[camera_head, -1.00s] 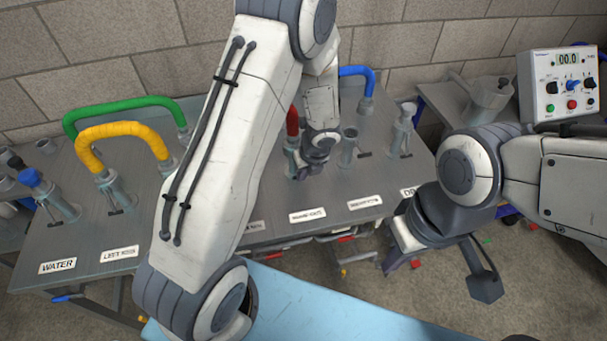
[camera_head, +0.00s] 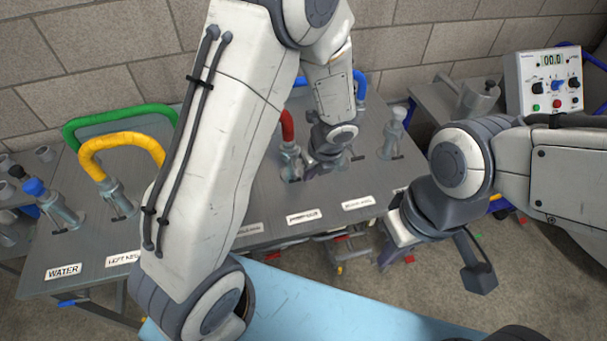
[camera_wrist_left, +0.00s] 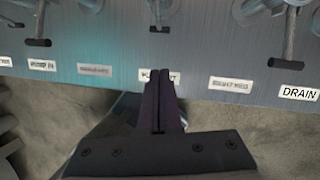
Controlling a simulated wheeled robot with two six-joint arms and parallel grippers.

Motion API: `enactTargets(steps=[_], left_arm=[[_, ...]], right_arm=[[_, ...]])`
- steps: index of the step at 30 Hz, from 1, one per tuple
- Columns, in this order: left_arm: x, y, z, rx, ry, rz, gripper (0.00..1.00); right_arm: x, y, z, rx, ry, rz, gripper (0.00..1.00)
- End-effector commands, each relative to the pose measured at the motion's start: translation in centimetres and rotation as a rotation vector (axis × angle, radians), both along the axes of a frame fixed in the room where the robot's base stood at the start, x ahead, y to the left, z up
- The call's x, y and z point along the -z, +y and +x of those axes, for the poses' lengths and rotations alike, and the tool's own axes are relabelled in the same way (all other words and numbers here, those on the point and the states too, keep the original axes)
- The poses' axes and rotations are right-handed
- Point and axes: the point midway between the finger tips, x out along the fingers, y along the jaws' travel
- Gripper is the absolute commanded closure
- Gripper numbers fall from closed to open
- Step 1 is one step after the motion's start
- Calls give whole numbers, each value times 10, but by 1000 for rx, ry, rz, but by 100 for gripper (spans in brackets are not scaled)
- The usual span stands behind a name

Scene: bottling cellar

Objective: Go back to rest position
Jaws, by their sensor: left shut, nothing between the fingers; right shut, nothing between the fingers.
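In the head view my left arm rises from the lower left, bends at the top and comes down over the grey table (camera_head: 45,285). Its wrist is beside the red hose (camera_head: 287,124), and its gripper (camera_head: 308,170) is small and partly hidden there. In the left wrist view my left gripper (camera_wrist_left: 160,100) is shut and empty, pointing at the table's labelled front edge; the DRAIN label (camera_wrist_left: 298,93) is to its right. My right gripper (camera_head: 394,258) is shut and empty, low beyond the table's front right corner, beneath its folded arm.
Green (camera_head: 110,118) and yellow (camera_head: 115,143) hoses arch over the table's left; a blue hose (camera_head: 360,85) is partly behind my left forearm. Several valved ports line the table. A control box (camera_head: 545,82) stands back right. A light blue surface (camera_head: 330,305) lies in front.

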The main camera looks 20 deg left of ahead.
Motion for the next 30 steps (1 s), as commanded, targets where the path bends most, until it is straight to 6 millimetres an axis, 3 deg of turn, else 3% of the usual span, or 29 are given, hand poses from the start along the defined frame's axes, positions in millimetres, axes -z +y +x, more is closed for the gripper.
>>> enactTargets(steps=[1, 6, 16, 20, 23, 30], left_arm=[[-11, -3, -2, 0, -4, -1, 100], [-29, -9, -7, 0, -1, 0, 100], [-35, -13, -10, -9, -2, -3, 100], [-53, -24, -22, -150, -45, -40, 100], [-80, -40, -48, -403, -104, -110, 100], [-137, -80, -145, -1177, -150, -318, 100]], right_arm=[[-4, 0, 0, 0, 0, 0, 100], [-6, 0, 0, 0, 0, 0, 100], [-7, 0, 0, 0, 0, 0, 100], [-7, 0, 0, 0, 0, 0, 100], [-7, 0, 0, 0, 0, 0, 100], [-7, 0, 0, 0, 0, 0, 100]])
